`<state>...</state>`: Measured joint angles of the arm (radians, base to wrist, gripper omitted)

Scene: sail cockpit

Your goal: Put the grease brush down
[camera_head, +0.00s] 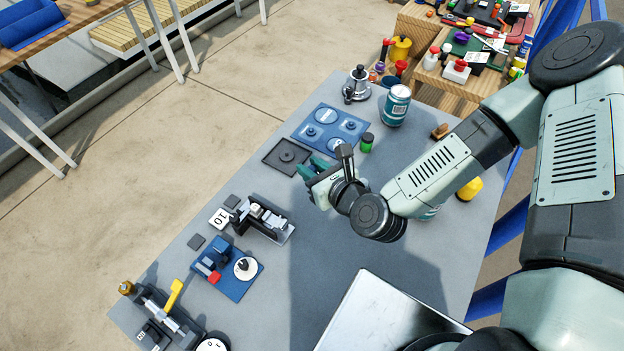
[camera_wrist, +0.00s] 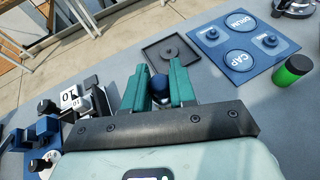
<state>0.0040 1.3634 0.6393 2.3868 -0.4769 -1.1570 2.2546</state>
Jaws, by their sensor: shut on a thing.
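My gripper (camera_head: 306,171) is over the table, just in front of the black square tray. In the wrist view its teal fingers (camera_wrist: 158,88) are closed on a dark blue rounded end (camera_wrist: 159,87), which appears to be part of the grease brush. The rest of the held thing is hidden by the fingers and gripper body, so bristles do not show. The head view does not show it clearly. I cannot tell whether it touches the table.
The black tray (camera_head: 272,163) with a round raised centre and the blue DRUM/CAP mat (camera_head: 323,117) lie beyond my gripper. A green jar (camera_head: 367,144) and a large can (camera_head: 396,106) stand right. Small fixtures (camera_head: 228,270) stand left. Bare grey table (camera_head: 310,255) lies nearer.

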